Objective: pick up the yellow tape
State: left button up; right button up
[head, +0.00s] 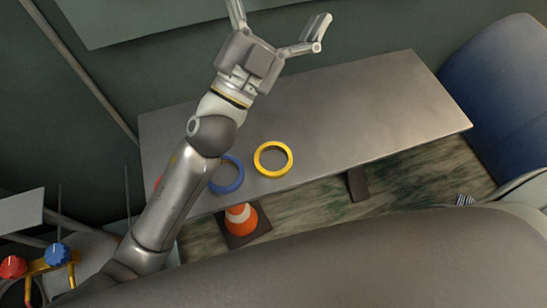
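The yellow tape (289,160) is a ring lying flat near the front edge of the grey table (380,110). It shows whole, with nothing on it. My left gripper (279,22) is open and empty, its fingers spread wide. In the picture it shows above the yellow tape, by the table's far edge, apart from the tape. My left forearm passes left of the yellow tape in the picture. My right gripper is not in view.
A blue tape ring (238,181) lies left of the yellow one, partly hidden by my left arm. An orange and white cone (240,214) stands below the table's front edge. A large blue object (500,80) is at the right. The table's right half is clear.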

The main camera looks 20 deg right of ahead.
pick_arm(q)
jog(key=s+d+f+m+g+h, duration=0.1)
jog(key=s+d+m+g, duration=0.5)
jog(key=s+m+g, duration=0.3)
jog(key=s+d+f+m+g, duration=0.1)
jog(key=s+d+m+g, duration=0.5)
jog(key=m+g, duration=0.45)
jog(key=m+t+y+b, duration=0.3)
jog(key=m+t+y, duration=0.25)
jog(key=y, duration=1.55)
send_over(272, 163)
jog(key=shift+g, duration=0.4)
jog(key=f, duration=3.1)
jog(key=shift+d+f, duration=0.25)
jog(key=f, duration=0.3)
jog(key=f+b, duration=0.1)
jog(key=f, duration=0.1)
jog(key=shift+a+f, duration=0.2)
jog(key=shift+f, duration=0.2)
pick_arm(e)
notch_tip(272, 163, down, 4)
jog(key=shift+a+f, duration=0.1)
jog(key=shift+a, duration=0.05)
